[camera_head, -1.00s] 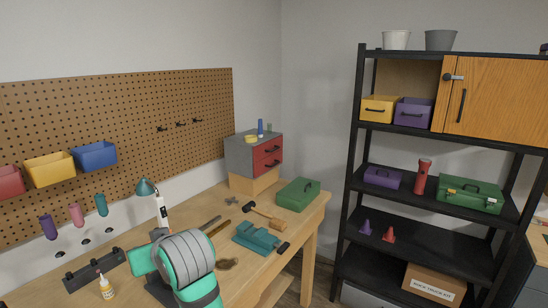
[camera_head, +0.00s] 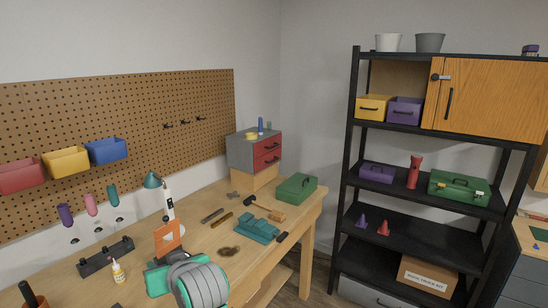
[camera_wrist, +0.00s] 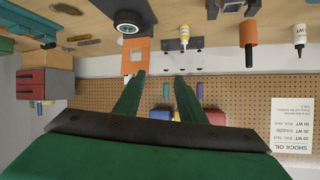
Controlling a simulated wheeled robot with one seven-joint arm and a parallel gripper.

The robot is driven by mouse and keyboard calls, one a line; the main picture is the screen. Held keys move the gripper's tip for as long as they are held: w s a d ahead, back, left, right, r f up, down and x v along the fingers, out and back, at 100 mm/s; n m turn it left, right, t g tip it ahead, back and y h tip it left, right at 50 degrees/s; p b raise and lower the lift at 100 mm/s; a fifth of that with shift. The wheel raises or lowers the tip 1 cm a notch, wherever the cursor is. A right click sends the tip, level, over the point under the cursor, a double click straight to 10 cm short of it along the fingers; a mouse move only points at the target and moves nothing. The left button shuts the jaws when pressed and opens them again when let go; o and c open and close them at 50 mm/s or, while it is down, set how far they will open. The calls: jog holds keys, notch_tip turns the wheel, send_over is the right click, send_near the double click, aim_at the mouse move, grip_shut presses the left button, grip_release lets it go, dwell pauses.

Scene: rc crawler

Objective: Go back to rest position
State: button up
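My gripper (camera_wrist: 158,82) shows in the wrist view as two green fingers standing apart with nothing visible between their tips. In the head view my own arm link (camera_head: 197,284) fills the bottom centre over the workbench (camera_head: 262,262), and it hides the fingers. An orange plate with a square opening (camera_head: 168,237) stands upright just behind my arm. In the wrist view the orange plate (camera_wrist: 128,48) appears beyond the left finger's tip; I cannot tell whether they touch.
A pegboard (camera_head: 150,115) is behind; a black shelf (camera_head: 345,210) stands right. Floor shows between bench and shelf.

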jog(key=s+d+f+m+t+h, duration=0.15)
jog(key=d+f, duration=0.25)
jog(key=f, duration=0.5)
jog(key=s+d+f+m+t, duration=0.1)
jog(key=s+d+f+m, duration=0.25)
jog(key=f, duration=0.55)
jog(key=s+d+f+m+t+h, duration=0.2)
jog(key=s+d+f+h, duration=0.1)
jog(key=s+d+f, duration=0.6)
jog(key=s+d+f+h, duration=0.1)
jog(key=s+d+f, duration=0.15)
jog(key=s, duration=0.45)
jog(key=s+d+f+h, duration=0.1)
jog(key=s+d+f, duration=0.1)
jog(key=s+d, duration=0.35)
jog(key=s+d+r+h, duration=0.1)
jog(key=s+r, duration=0.1)
jog(key=s, duration=0.6)
jog(key=s+d+r+t+h, duration=0.1)
jog(key=s+r, duration=0.1)
jog(key=s, duration=0.6)
jog(key=shift+s+d+r, duration=0.3)
jog(key=shift+s, duration=0.05)
jog(key=shift+t, duration=0.25)
